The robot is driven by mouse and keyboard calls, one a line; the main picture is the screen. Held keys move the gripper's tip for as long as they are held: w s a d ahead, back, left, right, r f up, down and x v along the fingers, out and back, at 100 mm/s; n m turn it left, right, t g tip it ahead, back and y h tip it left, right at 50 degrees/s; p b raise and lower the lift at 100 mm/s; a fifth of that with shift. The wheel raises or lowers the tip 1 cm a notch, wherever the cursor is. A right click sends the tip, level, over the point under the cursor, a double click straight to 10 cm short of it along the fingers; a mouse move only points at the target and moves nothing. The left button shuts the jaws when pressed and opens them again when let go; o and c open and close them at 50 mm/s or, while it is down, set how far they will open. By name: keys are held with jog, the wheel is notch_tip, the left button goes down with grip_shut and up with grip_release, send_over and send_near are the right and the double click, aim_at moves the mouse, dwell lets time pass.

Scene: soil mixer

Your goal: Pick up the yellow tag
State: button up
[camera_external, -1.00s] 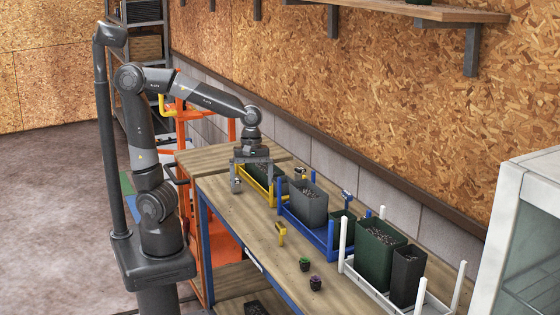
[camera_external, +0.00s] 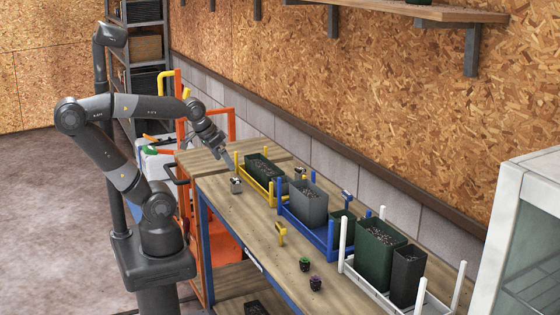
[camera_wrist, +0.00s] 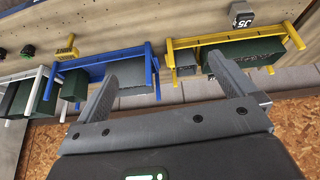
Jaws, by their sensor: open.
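The yellow tag (camera_external: 281,231) stands on the wooden workbench near its front edge, in front of the blue rack. In the wrist view the small yellow tag (camera_wrist: 67,48) is at the upper left, away from my fingers. My gripper (camera_external: 224,153) is in the air above the far end of the bench, tilted, well apart from the tag. In the wrist view its two fingers (camera_wrist: 165,78) are spread wide with nothing held between them.
On the workbench (camera_external: 240,215) stand a yellow rack (camera_external: 266,192), a blue rack (camera_external: 318,236) and a white rack (camera_external: 375,288) holding bins. A small grey block (camera_external: 236,185) and two small pots (camera_external: 305,264) are near the front edge. A chipboard wall (camera_external: 400,110) rises behind.

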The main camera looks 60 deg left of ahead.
jog(key=shift+s+a+r+m, duration=0.1)
jog(key=shift+a+r+m, duration=0.1)
jog(key=shift+m, duration=0.2)
jog(key=c, duration=0.5)
notch_tip(320, 180, up, 11)
jog(key=m+g, duration=0.1)
jog(key=g, duration=0.4)
send_over(281, 225)
jog(key=f, duration=2.2)
jog(key=shift+w+a, duration=0.2)
jog(key=shift+w, duration=0.2)
jog(key=shift+s+f, duration=0.2)
jog(key=shift+f, duration=1.25)
jog(key=shift+s+f, duration=0.15)
jog(key=shift+f, duration=1.25)
